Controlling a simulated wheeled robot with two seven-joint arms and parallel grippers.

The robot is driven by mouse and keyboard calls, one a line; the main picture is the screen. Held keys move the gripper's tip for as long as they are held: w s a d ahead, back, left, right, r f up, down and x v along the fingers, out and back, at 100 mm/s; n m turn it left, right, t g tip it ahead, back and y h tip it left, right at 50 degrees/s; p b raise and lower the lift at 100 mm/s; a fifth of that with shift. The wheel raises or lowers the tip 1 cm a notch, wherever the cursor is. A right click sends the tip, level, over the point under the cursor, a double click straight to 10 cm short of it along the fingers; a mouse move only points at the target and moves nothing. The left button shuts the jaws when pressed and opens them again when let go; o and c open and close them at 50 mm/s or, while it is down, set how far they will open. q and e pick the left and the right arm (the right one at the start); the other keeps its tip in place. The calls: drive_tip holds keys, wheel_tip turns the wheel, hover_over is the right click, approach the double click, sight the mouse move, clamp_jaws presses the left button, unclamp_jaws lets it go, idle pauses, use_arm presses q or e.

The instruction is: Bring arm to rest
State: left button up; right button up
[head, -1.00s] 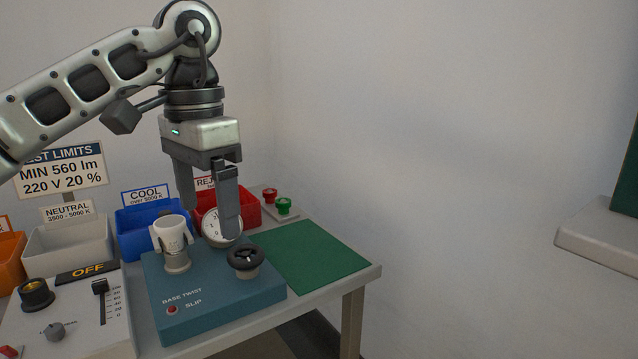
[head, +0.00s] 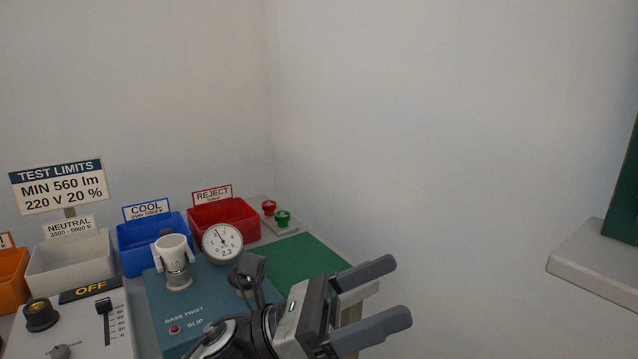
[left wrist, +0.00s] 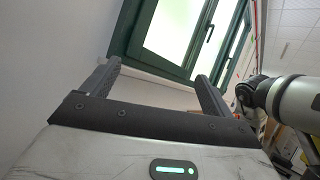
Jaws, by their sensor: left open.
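My left gripper (head: 388,296) is open and empty in the head view, low in the middle of the picture. Its fingers point right, past the green mat (head: 292,258) and over the table's right end. In the left wrist view its two fingers (left wrist: 155,85) stand wide apart with nothing between them, a window beyond. My left arm covers part of the teal base twist box (head: 160,312) and its black knob. My right gripper is not in view.
On the table are a white cup-like holder (head: 174,256), a dial gauge (head: 222,243), red and green buttons (head: 283,218), a control panel (head: 75,330) reading OFF, and blue (head: 133,262), red (head: 203,218) and white bins. A grey ledge (head: 590,262) is at the right.

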use_arm(q)
drive_tip(key=w+a+f+m+t+y+p, duration=0.15)
drive_tip(key=a+f+m+t+y, duration=0.65)
drive_tip(key=m, duration=1)
drive_tip(key=w+a+f+m+t+y+p, duration=0.15)
drive_tip(key=a+f+m+t+y, duration=0.25)
drive_tip(key=f+m+t+y, duration=0.9)
drive_tip(key=s+a+f+n+g, duration=0.7)
drive_tip(key=s+f+n+g, duration=0.2)
drive_tip(key=s, duration=0.3)
drive_tip(key=shift+s+a+f+g+h, duration=0.2)
drive_tip(key=shift+a+g+h, duration=0.1)
drive_tip(key=shift+a+g, duration=0.15)
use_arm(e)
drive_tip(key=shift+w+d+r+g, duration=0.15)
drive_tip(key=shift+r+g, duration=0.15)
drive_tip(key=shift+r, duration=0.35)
